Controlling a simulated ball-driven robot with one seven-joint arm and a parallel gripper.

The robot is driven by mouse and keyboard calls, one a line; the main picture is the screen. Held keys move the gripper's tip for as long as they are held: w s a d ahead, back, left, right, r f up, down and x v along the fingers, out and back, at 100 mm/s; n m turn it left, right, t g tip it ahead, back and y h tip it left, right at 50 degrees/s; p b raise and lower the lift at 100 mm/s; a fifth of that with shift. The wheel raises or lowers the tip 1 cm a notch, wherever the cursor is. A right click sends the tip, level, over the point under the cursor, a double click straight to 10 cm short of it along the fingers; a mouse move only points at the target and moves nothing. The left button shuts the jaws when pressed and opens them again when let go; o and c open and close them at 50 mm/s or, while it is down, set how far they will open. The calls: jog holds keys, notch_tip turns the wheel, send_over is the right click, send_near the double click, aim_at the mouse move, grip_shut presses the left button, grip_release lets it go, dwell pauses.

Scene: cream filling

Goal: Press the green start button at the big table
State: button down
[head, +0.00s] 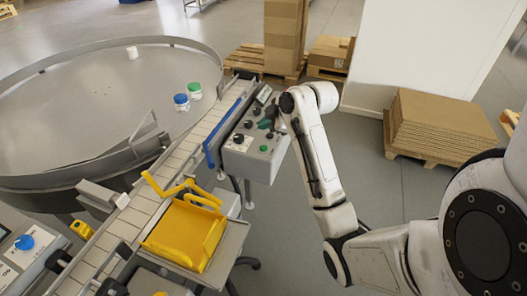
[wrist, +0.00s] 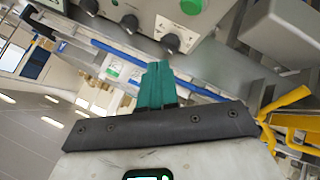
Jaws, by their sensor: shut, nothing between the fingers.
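The green button (head: 264,149) is on the sloped face of a grey control box (head: 236,160) beside the conveyor at the big round table (head: 70,110). In the wrist view the green button (wrist: 191,5) is partly cut off by the top edge, next to black knobs. My gripper (head: 266,123) is over the control box, its teal fingertips beyond the button in the head view. In the wrist view my gripper (wrist: 157,68) has its teal fingers together and empty, apart from the button in the picture. Whether they touch the box is unclear.
A slatted conveyor (head: 130,220) with a blue rail (head: 222,135) runs along the box. A yellow tray (head: 184,235) sits nearer. A blue-lidded jar (head: 181,103) and a green-lidded jar (head: 195,91) stand by the table's edge. Stacked cardboard (head: 440,125) lies at right.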

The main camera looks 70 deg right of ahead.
aim_at(266, 149)
jog(key=shift+f+b, duration=1.8)
jog(key=shift+f, duration=1.1)
jog(key=shift+f, duration=0.1)
jog(key=shift+f, duration=0.3)
